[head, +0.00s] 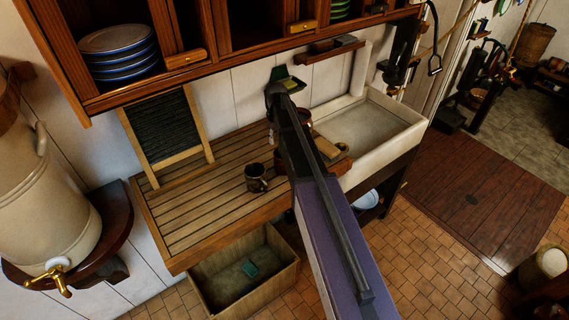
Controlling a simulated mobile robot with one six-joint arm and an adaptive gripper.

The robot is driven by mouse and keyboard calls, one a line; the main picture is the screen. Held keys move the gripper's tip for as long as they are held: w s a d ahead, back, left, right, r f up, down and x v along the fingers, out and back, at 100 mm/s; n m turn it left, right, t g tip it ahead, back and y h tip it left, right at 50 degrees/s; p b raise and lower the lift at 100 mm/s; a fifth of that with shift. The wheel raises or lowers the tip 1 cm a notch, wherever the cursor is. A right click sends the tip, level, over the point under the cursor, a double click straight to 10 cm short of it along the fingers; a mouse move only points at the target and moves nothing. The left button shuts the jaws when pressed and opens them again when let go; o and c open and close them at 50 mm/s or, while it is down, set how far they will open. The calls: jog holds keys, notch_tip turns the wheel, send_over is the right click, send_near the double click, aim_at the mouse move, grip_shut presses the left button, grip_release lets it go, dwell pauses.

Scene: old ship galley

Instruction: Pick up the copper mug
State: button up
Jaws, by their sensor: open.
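A small dark brown mug (256,178) with a handle stands upright on the slatted wooden drainboard (190,214), just left of my arm. Its metal is too dark to tell for sure that it is copper. My arm reaches from the bottom right up across the drainboard toward the wall. My gripper cannot be made out; the arm's own links hide that area. A reddish-brown vessel (306,117) is partly hidden behind the arm, near the sink.
A pale stone sink (409,134) adjoins the drainboard on the right. A washboard (166,131) leans on the wall at the left. A cabinet with blue-rimmed plates (119,51) hangs above. A wooden crate (213,300) stands below. The drainboard's left part is clear.

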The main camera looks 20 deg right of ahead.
jog(key=b, duration=0.9)
send_near(277, 173)
jog(key=shift+w+d+f, duration=0.25)
jog(key=shift+w+f, duration=0.05)
jog(key=shift+w, duration=0.05)
jog(key=f+b, duration=0.3)
jog(key=shift+s+a+f, duration=0.15)
jog(key=shift+s+f, duration=0.05)
jog(key=shift+f+b, duration=0.9)
dwell(0.3)
grip_shut()
